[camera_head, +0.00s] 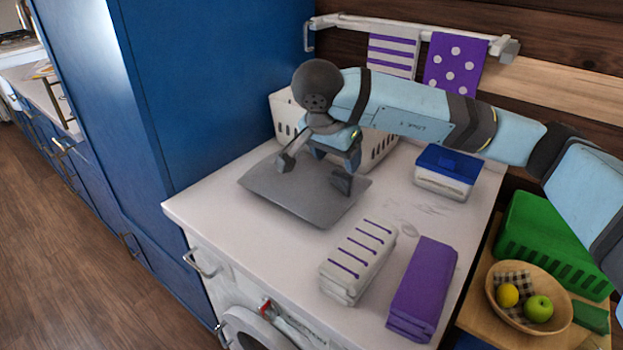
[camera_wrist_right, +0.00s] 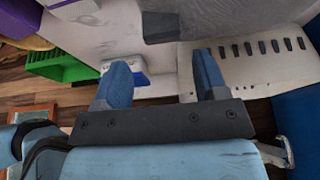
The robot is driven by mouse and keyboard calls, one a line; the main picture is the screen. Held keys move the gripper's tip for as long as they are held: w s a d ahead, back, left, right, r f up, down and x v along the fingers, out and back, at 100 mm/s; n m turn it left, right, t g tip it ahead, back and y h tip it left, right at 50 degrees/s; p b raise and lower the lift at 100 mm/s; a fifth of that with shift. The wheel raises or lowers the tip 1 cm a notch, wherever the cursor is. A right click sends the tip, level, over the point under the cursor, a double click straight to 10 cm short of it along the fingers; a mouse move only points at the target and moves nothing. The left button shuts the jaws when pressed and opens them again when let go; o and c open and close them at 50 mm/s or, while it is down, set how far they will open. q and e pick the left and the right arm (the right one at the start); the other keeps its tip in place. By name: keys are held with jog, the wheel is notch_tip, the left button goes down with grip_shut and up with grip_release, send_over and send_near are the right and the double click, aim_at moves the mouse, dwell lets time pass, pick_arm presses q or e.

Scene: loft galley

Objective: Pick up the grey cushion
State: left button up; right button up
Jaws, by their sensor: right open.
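The grey cushion (camera_head: 262,188) lies flat on the white counter top, a thin slab at the left of the counter in the head view. Part of it is hidden behind my right gripper. It also shows in the right wrist view (camera_wrist_right: 205,18) at the top edge, beyond the fingertips. My right gripper (camera_head: 313,174) is open over the cushion, its two fingers spread and nothing between them. Its fingers also show in the right wrist view (camera_wrist_right: 163,72). I cannot tell whether they touch the cushion. My left gripper is not in view.
A white basket (camera_head: 286,112) stands close behind the cushion. A blue-lidded box (camera_head: 446,173), a striped towel stack (camera_head: 358,260) and a purple towel stack (camera_head: 423,288) stand on the counter. A tall blue cabinet (camera_head: 215,80) borders it at left; a towel rail (camera_head: 415,30) hangs above.

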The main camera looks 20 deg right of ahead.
aim_at(342, 174)
jog(key=x, duration=0.7)
jog(key=shift+w+d+f, duration=0.2)
jog(key=shift+f, duration=0.1)
jog(key=c, duration=1.1)
